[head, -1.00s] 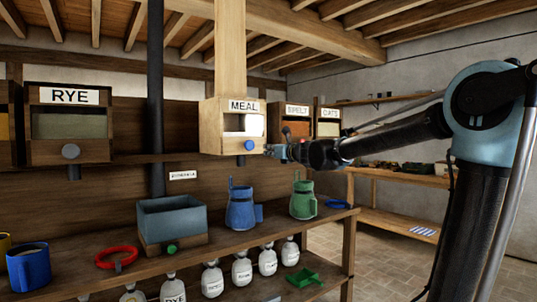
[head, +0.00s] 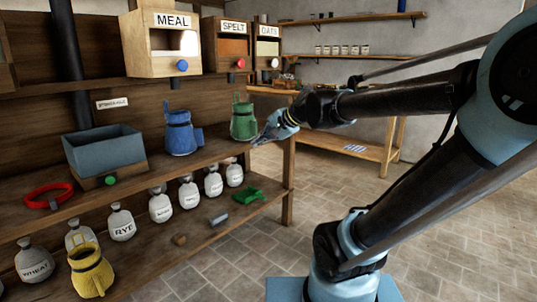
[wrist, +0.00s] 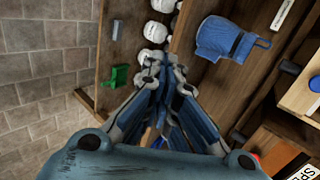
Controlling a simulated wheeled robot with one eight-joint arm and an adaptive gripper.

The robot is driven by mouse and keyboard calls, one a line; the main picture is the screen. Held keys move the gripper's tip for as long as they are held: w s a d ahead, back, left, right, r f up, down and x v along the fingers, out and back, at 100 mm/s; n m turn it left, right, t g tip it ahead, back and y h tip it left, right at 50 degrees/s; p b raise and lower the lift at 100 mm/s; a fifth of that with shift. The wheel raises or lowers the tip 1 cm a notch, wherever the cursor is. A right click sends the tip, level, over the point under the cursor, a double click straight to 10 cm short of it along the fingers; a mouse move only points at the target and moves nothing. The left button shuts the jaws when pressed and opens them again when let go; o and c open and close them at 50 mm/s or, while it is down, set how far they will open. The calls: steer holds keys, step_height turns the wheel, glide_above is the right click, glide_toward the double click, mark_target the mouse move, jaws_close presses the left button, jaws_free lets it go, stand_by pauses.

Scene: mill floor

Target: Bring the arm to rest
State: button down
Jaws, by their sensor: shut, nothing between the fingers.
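My arm reaches in from the right of the head view, bent at its light blue joint and stretched left towards the shelf unit. My gripper (head: 264,137) is at the right end of the upper shelf, just right of the green jug (head: 243,122) in the picture. I cannot tell whether they touch. In the wrist view my gripper (wrist: 153,60) has its fingers drawn together with nothing between them. A blue jug (wrist: 228,40) lies beyond it to the upper right there, and a green scoop (wrist: 115,77) to the left.
The shelf unit (head: 215,152) holds a grey bin (head: 103,152), a red ring (head: 48,194) and several white sacks below. The meal bin (head: 162,45) hangs above. A yellow jug (head: 90,270) stands lower left. The tiled floor (head: 240,262) is open in front.

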steer(key=s+d+f+n+g+h, duration=0.4)
steer(key=s+d+f+n+h, duration=0.3)
steer(key=s+d+f, duration=1.1)
steer(key=d+f+h, duration=0.1)
steer(key=d+f, duration=0.1)
steer(key=d, duration=0.2)
steer(key=shift+s+f+n, duration=0.25)
steer(key=shift+n, duration=0.05)
steer(key=shift+w+f, duration=0.2)
steer(key=shift+w, duration=0.25)
